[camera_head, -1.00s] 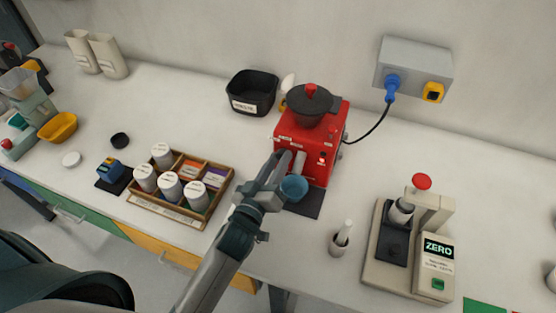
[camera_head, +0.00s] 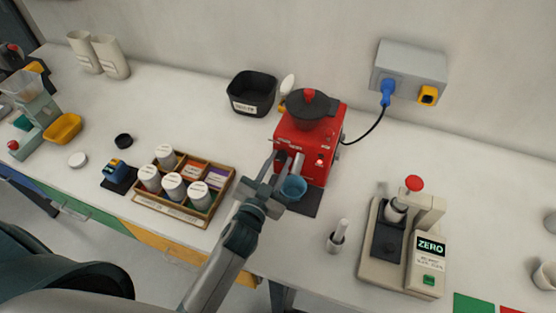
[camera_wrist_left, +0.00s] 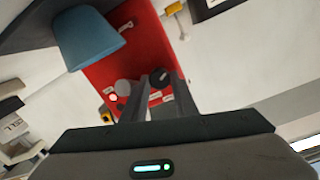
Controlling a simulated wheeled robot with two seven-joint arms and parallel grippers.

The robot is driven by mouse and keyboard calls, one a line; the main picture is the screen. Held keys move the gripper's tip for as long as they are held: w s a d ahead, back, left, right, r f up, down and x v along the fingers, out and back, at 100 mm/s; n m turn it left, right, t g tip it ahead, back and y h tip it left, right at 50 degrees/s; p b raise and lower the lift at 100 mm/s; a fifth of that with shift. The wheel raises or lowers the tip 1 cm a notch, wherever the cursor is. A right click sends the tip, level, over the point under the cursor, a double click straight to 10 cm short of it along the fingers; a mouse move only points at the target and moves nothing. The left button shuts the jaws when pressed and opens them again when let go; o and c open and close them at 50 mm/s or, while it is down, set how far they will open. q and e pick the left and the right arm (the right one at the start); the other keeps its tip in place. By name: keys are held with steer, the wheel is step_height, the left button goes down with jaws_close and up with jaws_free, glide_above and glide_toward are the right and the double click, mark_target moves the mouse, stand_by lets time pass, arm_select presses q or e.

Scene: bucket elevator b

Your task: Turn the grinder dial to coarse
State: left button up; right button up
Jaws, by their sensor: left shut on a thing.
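The red grinder (camera_head: 310,145) with a black hopper stands at the back centre of the bench. In the left wrist view its red front (camera_wrist_left: 125,50) fills the upper middle, and the dark round dial (camera_wrist_left: 160,76) shows between the fingertips. My left gripper (camera_head: 279,164) is at the left part of the grinder's front; in the wrist view its fingers (camera_wrist_left: 160,84) are shut on the dial. The dial's pointer and scale are too small to read. In the head view the gripper hides the dial. My right gripper is not in view.
A blue cup (camera_head: 293,188) stands below the grinder's spout, close beside my gripper. A wooden tray (camera_head: 168,209) of canisters and packets is at the left. A small pot (camera_head: 335,244) and a scale-like press (camera_head: 415,265) are at the right. A cord runs to the wall box (camera_head: 410,68).

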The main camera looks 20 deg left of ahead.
arm_select(q)
steer(key=m+p, duration=0.1)
steer(key=m, duration=0.4)
steer(key=shift+d+y, duration=0.1)
steer(key=shift+y, duration=0.2)
steer(key=m, duration=0.5)
steer(key=shift+m, duration=0.4)
steer(key=o, duration=1.1)
steer(key=shift+c, duration=0.2)
steer(key=shift+s+f+b, duration=0.15)
steer(key=shift+s+b, duration=0.2)
steer(key=shift+s, duration=0.4)
steer(key=s+r+b, duration=0.1)
steer(key=s+b, duration=0.5)
steer(key=s, duration=0.9)
steer(key=shift+s, duration=0.4)
